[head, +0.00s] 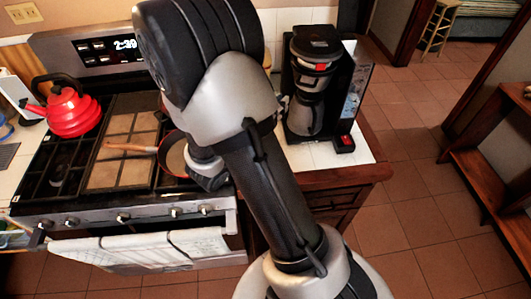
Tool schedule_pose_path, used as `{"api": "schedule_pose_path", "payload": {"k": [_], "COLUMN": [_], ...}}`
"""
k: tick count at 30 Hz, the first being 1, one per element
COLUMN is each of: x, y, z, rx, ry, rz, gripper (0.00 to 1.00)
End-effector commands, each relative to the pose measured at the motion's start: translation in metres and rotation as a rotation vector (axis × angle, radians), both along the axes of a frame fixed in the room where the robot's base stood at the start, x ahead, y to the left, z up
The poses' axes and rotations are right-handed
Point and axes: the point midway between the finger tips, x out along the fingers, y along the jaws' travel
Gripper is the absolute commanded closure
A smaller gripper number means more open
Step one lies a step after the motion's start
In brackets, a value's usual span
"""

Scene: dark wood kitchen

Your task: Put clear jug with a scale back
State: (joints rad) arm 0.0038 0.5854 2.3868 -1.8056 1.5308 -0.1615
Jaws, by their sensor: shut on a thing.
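I do not see a clear jug with a scale in the head view. My gripper and anything it holds do not show. My own arm rises through the middle of the picture and covers part of the stove and counter. A black coffee maker (322,50) stands on the white-tiled counter (359,152) right of the arm. A dark, silvery pot (304,114) sits in it.
A stove (60,165) stands at the left with a red kettle (72,112) and a pan (176,160), partly hidden by my arm. A towel (140,248) hangs on its front. Tiled floor (410,215) is open at the right, beside a wooden shelf (470,165).

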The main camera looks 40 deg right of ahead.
Motion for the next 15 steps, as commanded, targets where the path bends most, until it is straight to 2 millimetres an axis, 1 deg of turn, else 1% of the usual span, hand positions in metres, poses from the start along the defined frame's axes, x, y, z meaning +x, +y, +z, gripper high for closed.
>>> {"api": "schedule_pose_path", "payload": {"k": [1, 9, 12, 15], "x": [0.0, 0.0, 0.0, 0.0], "y": [0.0, 0.0, 0.0, 0.001], "z": [-0.013, -0.084, -0.109, -0.129], "rx": [-0.001, -0.002, -0.002, -0.003], "ry": [0.003, 0.005, 0.004, 0.002], "rz": [0.0, 0.002, 0.002, 0.002], "gripper": [1.0, 1.0, 1.0, 1.0]}}
